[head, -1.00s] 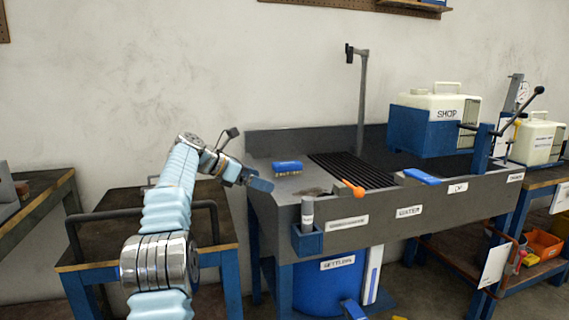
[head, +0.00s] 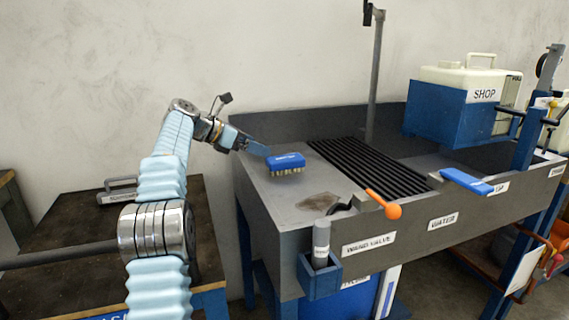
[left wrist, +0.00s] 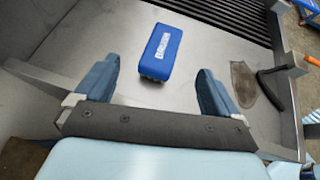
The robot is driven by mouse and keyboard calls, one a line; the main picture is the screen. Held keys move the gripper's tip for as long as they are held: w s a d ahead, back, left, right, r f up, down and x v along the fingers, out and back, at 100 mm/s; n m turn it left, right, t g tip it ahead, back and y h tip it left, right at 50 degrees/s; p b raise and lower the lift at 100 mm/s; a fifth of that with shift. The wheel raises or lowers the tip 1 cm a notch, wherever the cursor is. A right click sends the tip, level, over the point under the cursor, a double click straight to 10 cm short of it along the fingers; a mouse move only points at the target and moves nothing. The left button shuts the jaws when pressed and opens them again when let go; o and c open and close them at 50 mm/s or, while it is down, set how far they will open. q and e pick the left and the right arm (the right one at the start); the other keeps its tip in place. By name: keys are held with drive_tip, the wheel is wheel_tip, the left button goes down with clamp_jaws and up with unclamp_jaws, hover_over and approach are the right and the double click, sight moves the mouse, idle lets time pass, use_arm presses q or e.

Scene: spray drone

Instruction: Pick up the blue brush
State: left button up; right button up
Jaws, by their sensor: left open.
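The blue brush (head: 286,162) lies bristles down on the left end of the grey sink bench (head: 262,200), with pale bristles showing under its blue top. It also shows in the left wrist view (left wrist: 161,52), ahead of the jaws and roughly between their lines. My left gripper (head: 262,150) is just left of the brush in the head view. In the left wrist view my left gripper (left wrist: 158,88) is open and empty, its two blue fingers wide apart. The fingers do not appear to touch the brush. My right gripper is not in view.
A black slatted grate (head: 365,172) lies right of the brush. An orange-tipped handle (head: 385,205) and a blue-handled tool (head: 467,182) are along the front edge. A tall grey post (head: 374,80) and a white SHOP container (head: 465,84) stand behind.

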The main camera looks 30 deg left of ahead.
sight(285, 158)
use_arm(q)
drive_tip(key=x, duration=0.4)
drive_tip(key=shift+f, duration=0.1)
drive_tip(key=x, duration=0.5)
drive_tip(key=shift+d+f, duration=0.25)
drive_tip(key=c, duration=1.3)
drive_tip(key=shift+c, duration=0.2)
drive_tip(key=shift+r, duration=0.1)
